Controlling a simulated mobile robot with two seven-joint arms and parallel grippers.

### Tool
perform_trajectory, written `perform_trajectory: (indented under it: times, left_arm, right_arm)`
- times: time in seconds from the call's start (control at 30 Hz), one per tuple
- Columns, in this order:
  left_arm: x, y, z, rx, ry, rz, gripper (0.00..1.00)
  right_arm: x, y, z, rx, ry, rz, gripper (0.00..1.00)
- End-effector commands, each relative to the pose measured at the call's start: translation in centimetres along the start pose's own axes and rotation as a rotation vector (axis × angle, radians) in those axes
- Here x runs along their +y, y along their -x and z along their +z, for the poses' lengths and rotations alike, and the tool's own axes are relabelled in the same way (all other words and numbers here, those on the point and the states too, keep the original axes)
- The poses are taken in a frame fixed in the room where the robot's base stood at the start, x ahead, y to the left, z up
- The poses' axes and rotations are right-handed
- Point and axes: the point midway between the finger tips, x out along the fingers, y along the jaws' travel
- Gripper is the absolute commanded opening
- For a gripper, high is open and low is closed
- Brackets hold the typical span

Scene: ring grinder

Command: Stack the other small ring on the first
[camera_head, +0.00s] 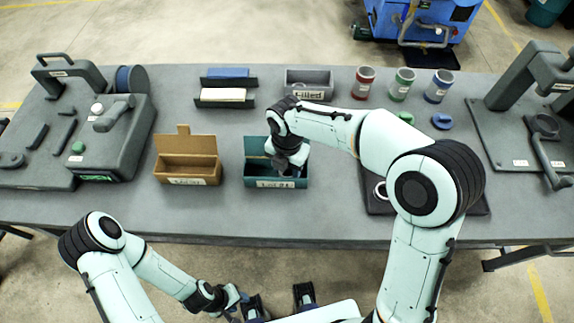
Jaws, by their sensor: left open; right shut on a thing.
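My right gripper (298,179) reaches down into the teal box (277,182) at the middle of the table. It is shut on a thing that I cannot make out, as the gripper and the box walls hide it. A small pale ring (381,190) shows on the dark tray (380,208) right of the box, partly covered by my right arm. I cannot tell whether another ring lies in the box. My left gripper (238,297) is open, low in front of the table and away from the objects.
An open cardboard box (188,170) stands left of the teal box. A grey bin (308,80) and red, green and blue cups (402,85) stand at the back. A grey machine (110,130) fills the left and a press (520,110) the right. The front edge strip is clear.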

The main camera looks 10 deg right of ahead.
Motion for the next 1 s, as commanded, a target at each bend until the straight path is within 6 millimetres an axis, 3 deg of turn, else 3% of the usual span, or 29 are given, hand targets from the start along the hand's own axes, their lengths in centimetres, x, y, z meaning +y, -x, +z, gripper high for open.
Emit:
perform_trajectory:
  times: [0.2, 0.23, 0.3, 0.57, 0.67, 1.0]
  left_arm:
    - [-0.01, -0.02, 0.01, 0.000, 0.000, 0.000, 0.43]
    - [-0.01, -0.02, 0.01, 0.000, 0.000, 0.000, 0.43]
    - [-0.01, -0.02, 0.01, 0.000, 0.000, 0.000, 0.43]
    - [-0.01, -0.02, 0.01, 0.000, 0.000, 0.000, 0.43]
    - [-0.01, -0.02, 0.01, 0.000, 0.000, 0.000, 0.43]
    - [-0.01, -0.02, 0.01, 0.000, 0.000, 0.000, 0.43]
  right_arm:
    - [0.02, 0.01, -0.01, 0.000, 0.001, 0.001, 0.17]
    - [0.02, 0.01, -0.01, 0.000, 0.001, 0.001, 0.58]
    - [0.02, 0.01, -0.01, 0.000, 0.001, 0.001, 0.79]
    - [0.01, -0.01, -0.01, 0.000, 0.001, 0.000, 0.79]
    - [0.01, -0.02, -0.01, 0.000, 0.001, 0.000, 1.00]
    - [0.01, -0.01, -0.01, 0.000, 0.001, 0.000, 1.00]
